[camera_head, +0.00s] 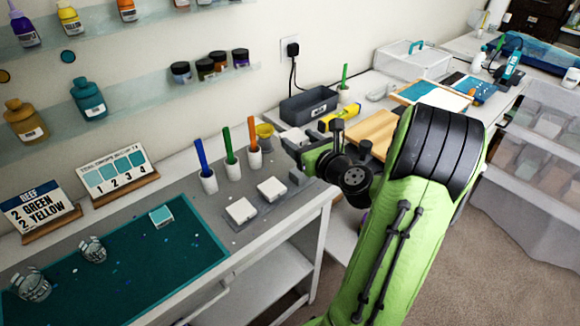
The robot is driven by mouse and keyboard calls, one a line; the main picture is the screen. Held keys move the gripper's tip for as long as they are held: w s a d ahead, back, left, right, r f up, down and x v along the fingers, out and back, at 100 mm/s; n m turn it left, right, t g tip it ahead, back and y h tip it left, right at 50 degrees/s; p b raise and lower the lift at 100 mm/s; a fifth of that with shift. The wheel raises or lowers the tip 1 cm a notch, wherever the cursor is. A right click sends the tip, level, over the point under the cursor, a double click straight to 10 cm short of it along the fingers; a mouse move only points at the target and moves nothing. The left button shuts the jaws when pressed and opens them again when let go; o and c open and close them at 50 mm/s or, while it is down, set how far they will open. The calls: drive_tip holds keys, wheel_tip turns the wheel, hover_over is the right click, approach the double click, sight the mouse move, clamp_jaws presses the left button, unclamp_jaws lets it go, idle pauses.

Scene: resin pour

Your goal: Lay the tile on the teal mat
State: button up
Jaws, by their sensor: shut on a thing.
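My gripper (296,158) is at the right end of the grey work table, low over its surface and partly hidden by its own wrist. It is shut, and a whitish tile (294,138) shows at its jaws; the exact contact is too small to see. Two white tiles (240,210) (271,188) lie on the table to the left of my gripper. The teal mat (150,285) is at the front left, well apart from my gripper. A tile with a teal top (161,215) lies near the mat's far right corner.
Two clear cups (32,285) (93,250) stand on the mat. Two sign cards (40,208) (116,174) stand behind the mat.

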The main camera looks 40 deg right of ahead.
drive_tip(key=shift+s+d, duration=0.25)
drive_tip(key=shift+d, duration=0.2)
drive_tip(key=shift+s+r, duration=0.1)
wheel_tip(320, 180, down, 10)
drive_tip(key=b, duration=0.5)
drive_tip(key=shift+r+b, duration=0.15)
drive_tip(key=shift+b, duration=0.15)
drive_tip(key=shift+f, duration=0.2)
drive_tip(key=o, duration=1.2)
drive_tip(key=shift+c, duration=0.2)
drive_tip(key=shift+b, duration=0.35)
drive_tip(key=shift+d, duration=0.1)
